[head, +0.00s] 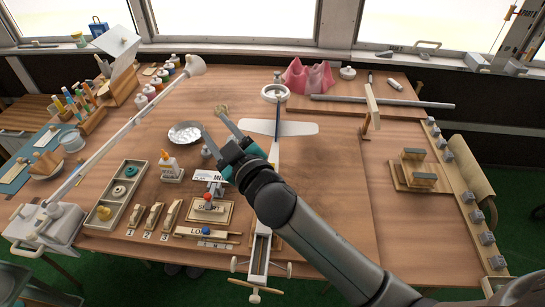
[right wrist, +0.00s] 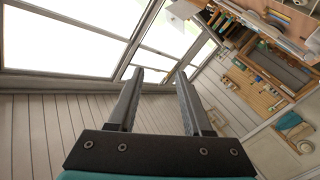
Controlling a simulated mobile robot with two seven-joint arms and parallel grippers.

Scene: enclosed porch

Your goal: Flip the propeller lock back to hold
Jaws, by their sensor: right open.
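A model plane with pale wings (head: 296,128) stands on the workbench, its nose and propeller (head: 256,290) toward the front edge. Left of the nose is a pale strip with a blue knob (head: 206,231) and lettering that starts "LO"; it looks like the propeller lock, but its setting is too small to read. Behind it, a small board carries a red-knobbed lever (head: 208,197), with a partly covered white sign above. My right gripper (head: 211,121) is open and empty above the bench, beyond these levers. Its two fingers also show in the right wrist view (right wrist: 156,75), with nothing between them. My left gripper is out of view.
A white lamp (head: 197,65) arches over the left side. My right arm crosses over the plane's body. Bare wood lies right of the plane.

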